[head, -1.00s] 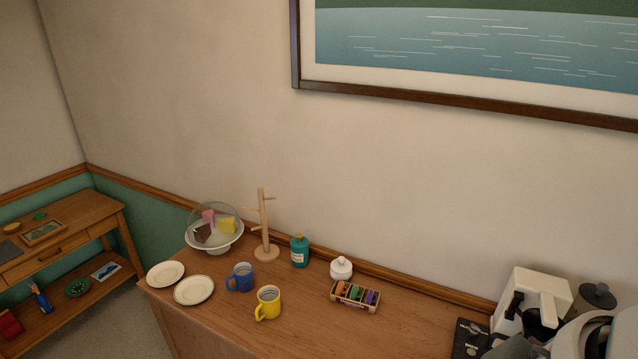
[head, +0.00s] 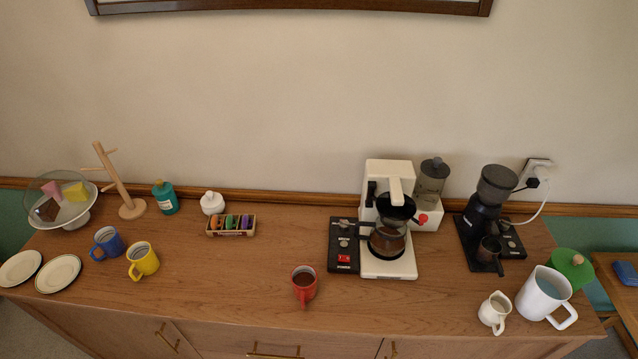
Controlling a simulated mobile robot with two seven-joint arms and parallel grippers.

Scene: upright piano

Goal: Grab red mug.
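The red mug (head: 304,286) stands upright on the wooden sideboard, near its front edge and just left of the coffee maker. It holds a dark brown content, and its handle points toward the front. Neither of my grippers shows in the head view.
A white coffee maker (head: 389,262) with a glass pot stands right of the mug. A black grinder (head: 488,215), a white pitcher (head: 543,296) and a small creamer (head: 494,312) are farther right. Blue (head: 108,243) and yellow (head: 143,261) mugs stand left. The sideboard (head: 230,285) is clear left of the red mug.

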